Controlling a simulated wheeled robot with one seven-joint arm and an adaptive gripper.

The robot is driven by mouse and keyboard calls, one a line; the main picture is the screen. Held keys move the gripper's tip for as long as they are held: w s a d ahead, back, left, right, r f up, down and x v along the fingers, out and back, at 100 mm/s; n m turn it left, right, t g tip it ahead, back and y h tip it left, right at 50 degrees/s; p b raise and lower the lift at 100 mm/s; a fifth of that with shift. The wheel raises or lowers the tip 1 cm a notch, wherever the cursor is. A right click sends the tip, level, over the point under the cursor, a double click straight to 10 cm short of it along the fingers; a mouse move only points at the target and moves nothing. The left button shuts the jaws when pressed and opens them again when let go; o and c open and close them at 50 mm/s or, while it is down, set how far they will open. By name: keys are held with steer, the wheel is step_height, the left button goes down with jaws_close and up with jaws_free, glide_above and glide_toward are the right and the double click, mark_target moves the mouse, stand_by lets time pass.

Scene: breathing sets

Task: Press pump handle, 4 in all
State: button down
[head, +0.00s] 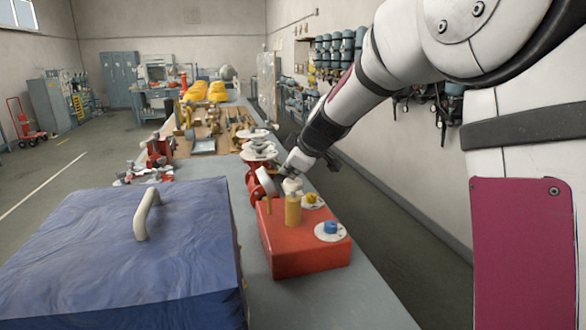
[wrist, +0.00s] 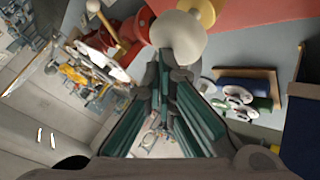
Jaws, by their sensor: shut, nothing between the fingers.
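A red box-shaped unit (head: 305,252) stands on the grey bench, with a yellow upright post (head: 293,211) on its top. A pale knob (head: 292,186), which looks like the pump handle, caps the post. My gripper (head: 289,172) is just above the knob in the head view; its fingertips are small and partly hidden. In the wrist view my gripper (wrist: 170,72) is shut and empty, its tips at the edge of the pale knob (wrist: 180,38). I cannot tell whether they touch. The yellow post (wrist: 203,9) shows behind the knob.
A blue covered block (head: 110,260) with a white handle (head: 146,214) fills the left front. Blue (head: 330,227) and yellow (head: 311,198) knobs sit on the red unit. Parts crowd the bench behind.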

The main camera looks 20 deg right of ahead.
mark_target(291, 181)
stand_by(0.3)
steer(key=shift+r+p, duration=1.45)
steer(key=shift+r, duration=1.05)
steer(key=shift+r+p, duration=0.9)
steer(key=shift+r, duration=1.6)
step_height(291, 181, up, 4)
steer(key=shift+f, duration=0.1)
